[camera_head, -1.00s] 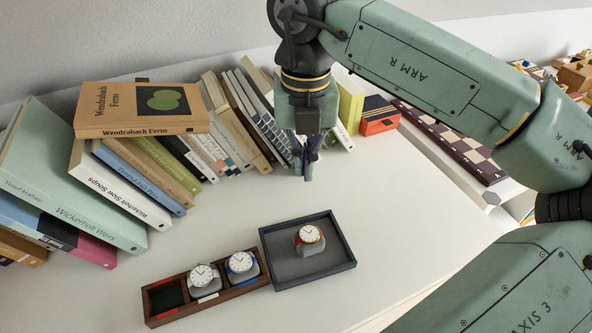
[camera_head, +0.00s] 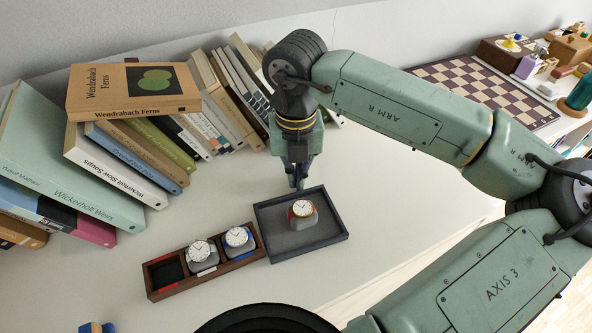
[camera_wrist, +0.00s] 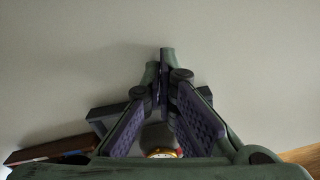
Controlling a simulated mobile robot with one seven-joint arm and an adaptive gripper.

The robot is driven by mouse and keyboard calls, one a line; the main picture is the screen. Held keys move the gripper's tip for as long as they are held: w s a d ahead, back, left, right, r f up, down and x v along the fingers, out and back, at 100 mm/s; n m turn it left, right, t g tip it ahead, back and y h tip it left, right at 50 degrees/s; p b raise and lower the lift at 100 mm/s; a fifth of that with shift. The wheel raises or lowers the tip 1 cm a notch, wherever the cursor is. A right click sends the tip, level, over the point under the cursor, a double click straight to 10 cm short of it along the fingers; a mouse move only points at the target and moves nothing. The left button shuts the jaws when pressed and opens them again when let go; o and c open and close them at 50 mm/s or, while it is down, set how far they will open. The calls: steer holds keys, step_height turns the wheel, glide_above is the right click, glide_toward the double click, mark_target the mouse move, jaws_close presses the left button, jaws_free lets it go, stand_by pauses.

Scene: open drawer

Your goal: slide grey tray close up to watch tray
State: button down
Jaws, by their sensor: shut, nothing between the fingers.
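The grey tray (camera_head: 330,238) is a dark-rimmed square tray with one watch (camera_head: 302,212) on a grey cushion in it. The brown wooden watch tray (camera_head: 172,292) lies to its left, with two watches in it and an empty compartment at its left end. The trays' near sides look touching or almost so. My gripper (camera_head: 297,186) is shut and empty, pointing down at the grey tray's far edge; I cannot tell if it touches. In the wrist view my fingertips (camera_wrist: 167,50) meet, and the grey tray (camera_wrist: 103,112) is partly hidden behind the fingers.
A row of leaning books (camera_head: 150,150) stands along the wall at the left and back. A chessboard (camera_head: 480,90) lies at the back right. The white surface right of the grey tray is clear. A small blue object (camera_head: 97,327) shows at the bottom left.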

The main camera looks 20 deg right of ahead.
steer(key=shift+s+a+f+b, duration=0.1)
steer(key=shift+s+f+b, duration=0.15)
steer(key=shift+s+b, duration=0.65)
steer(key=shift+b, duration=0.25)
steer(key=shift+s+a+r, duration=0.1)
steer(key=shift+s+r, duration=0.05)
steer(key=shift+s, duration=0.05)
steer(key=shift+r, duration=0.1)
